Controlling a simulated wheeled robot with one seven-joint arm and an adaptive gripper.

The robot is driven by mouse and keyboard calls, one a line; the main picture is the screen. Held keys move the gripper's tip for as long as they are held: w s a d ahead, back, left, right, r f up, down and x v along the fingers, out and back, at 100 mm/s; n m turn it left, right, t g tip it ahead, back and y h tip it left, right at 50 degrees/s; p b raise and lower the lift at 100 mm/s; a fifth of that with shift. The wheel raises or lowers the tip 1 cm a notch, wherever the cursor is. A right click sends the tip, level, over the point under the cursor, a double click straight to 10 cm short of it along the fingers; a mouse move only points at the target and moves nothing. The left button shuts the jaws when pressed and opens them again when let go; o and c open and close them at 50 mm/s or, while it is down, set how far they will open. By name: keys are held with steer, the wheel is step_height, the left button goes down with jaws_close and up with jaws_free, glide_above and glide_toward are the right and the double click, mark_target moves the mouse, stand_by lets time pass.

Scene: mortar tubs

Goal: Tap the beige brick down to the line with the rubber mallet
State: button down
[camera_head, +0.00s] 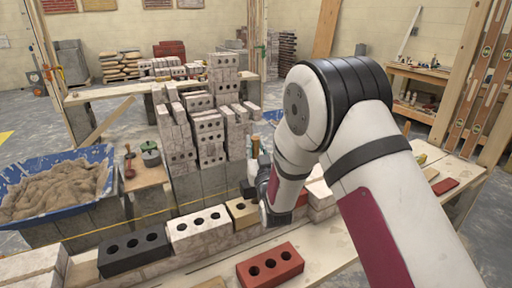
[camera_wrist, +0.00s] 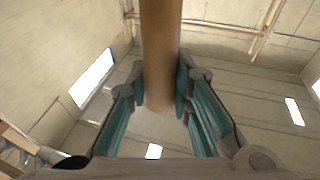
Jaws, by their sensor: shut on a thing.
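My gripper (camera_wrist: 160,98) is shut on the wooden handle of the rubber mallet (camera_wrist: 160,45), which rises between the teal finger pads in the wrist view. In the head view the mallet's handle (camera_head: 254,147) stands up beside my wrist, and its dark head (camera_head: 248,189) appears just above the beige brick. The beige brick (camera_head: 239,213) sits in the wall row, right of a white brick (camera_head: 199,229); my arm covers its right part. A yellow line (camera_head: 118,228) runs along the row. I cannot tell whether the mallet touches the brick.
A black brick (camera_head: 134,251) is at the row's left, and a red brick (camera_head: 270,266) lies in front. A blue tub (camera_head: 98,154) of mortar stands left, near a small stand with a green pot (camera_head: 150,154). Stacked grey bricks (camera_head: 208,140) rise behind the row.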

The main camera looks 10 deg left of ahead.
steer(key=shift+r+b, duration=0.45)
steer(key=shift+b, duration=0.05)
steer(key=shift+f, duration=0.1)
stand_by(0.4)
steer(key=shift+d, duration=0.1)
